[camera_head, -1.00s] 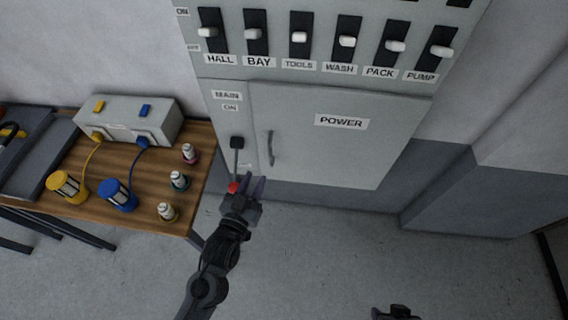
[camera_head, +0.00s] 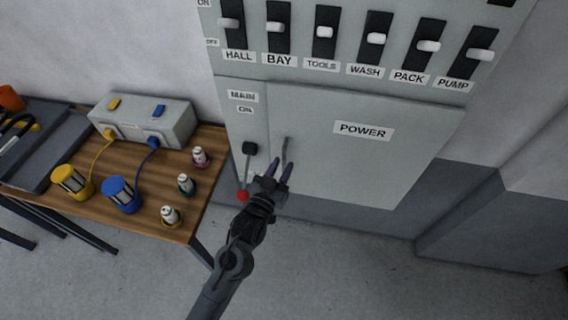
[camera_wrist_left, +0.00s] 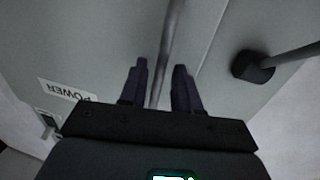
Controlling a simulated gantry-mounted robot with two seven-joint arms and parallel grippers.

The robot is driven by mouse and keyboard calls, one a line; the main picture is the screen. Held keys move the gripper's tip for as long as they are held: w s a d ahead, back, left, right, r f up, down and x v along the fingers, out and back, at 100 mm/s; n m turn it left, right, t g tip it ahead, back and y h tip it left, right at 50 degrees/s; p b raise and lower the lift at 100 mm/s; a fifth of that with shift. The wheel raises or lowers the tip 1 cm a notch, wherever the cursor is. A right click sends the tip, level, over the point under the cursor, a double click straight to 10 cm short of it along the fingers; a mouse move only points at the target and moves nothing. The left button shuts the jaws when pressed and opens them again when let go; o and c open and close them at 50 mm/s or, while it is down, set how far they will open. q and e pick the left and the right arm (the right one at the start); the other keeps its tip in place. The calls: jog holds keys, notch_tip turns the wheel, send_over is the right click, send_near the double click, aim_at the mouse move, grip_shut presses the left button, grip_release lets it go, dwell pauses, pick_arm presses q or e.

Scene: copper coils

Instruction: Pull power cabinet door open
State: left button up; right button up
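The grey power cabinet door (camera_head: 345,165), labelled POWER, looks shut in the head view. Its vertical bar handle (camera_head: 285,150) is near the door's left edge. My left gripper (camera_head: 279,172) is at the lower end of the handle, fingers pointing up at the cabinet. In the left wrist view the gripper (camera_wrist_left: 160,88) is open, and the handle (camera_wrist_left: 172,45) runs between its two fingers with gaps showing on the sides. Whether the fingers touch it cannot be told. My right gripper is not in view.
A main lever with a black pivot (camera_head: 249,148) and red knob (camera_head: 242,196) is just left of the handle. A row of labelled switches (camera_head: 325,32) is above the door. A wooden table (camera_head: 150,215) with coils, bottles and a grey box stands at left.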

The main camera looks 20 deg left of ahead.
pick_arm(q)
jog(key=shift+w, duration=1.05)
jog(key=shift+c, duration=0.3)
grip_shut()
